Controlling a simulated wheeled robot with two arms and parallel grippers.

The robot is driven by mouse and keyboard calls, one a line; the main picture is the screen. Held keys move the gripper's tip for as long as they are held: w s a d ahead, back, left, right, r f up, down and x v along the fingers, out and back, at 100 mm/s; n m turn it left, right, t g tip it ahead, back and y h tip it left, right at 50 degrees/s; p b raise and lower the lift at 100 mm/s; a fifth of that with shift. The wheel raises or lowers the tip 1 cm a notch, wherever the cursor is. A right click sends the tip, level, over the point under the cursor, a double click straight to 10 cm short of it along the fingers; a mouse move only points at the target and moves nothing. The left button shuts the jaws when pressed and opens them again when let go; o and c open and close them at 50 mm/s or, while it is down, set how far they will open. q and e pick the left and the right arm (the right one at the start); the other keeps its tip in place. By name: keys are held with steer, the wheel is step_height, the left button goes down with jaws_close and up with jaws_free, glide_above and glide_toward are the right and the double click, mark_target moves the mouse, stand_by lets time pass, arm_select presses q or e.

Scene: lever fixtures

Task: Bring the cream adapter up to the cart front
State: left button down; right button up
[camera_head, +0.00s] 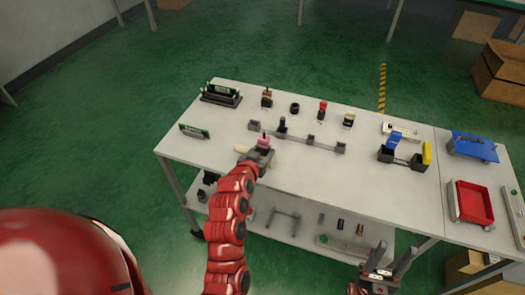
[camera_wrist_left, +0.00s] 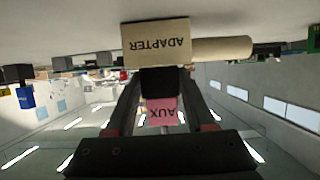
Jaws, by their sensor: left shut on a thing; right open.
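The cream adapter (camera_head: 241,149) is near the front left of the cart top. In the left wrist view the adapter (camera_wrist_left: 155,46), marked ADAPTER, lies just beyond the fingertips, with a pale rounded bar to its right. A pink AUX plug (camera_wrist_left: 162,111) with a black body is between the fingers; its pink part shows in the head view (camera_head: 263,142). My left gripper (camera_wrist_left: 165,84) is shut on the plug's black body, which meets the adapter. Whether the adapter touches the cart is unclear. My right gripper (camera_head: 388,258) is open and empty in front of the cart.
A grey bar fixture (camera_head: 310,139) with a dark upright part is right of the adapter. Several small plugs stand behind it. A green board (camera_head: 195,131) is at the left. A black holder (camera_head: 402,158) and red tray (camera_head: 471,203) are at the right. The front middle is clear.

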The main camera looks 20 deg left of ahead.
arm_select(q)
steer(key=shift+f, duration=0.15)
steer(key=shift+c, duration=1.3)
jaws_free()
steer(key=shift+r, duration=0.2)
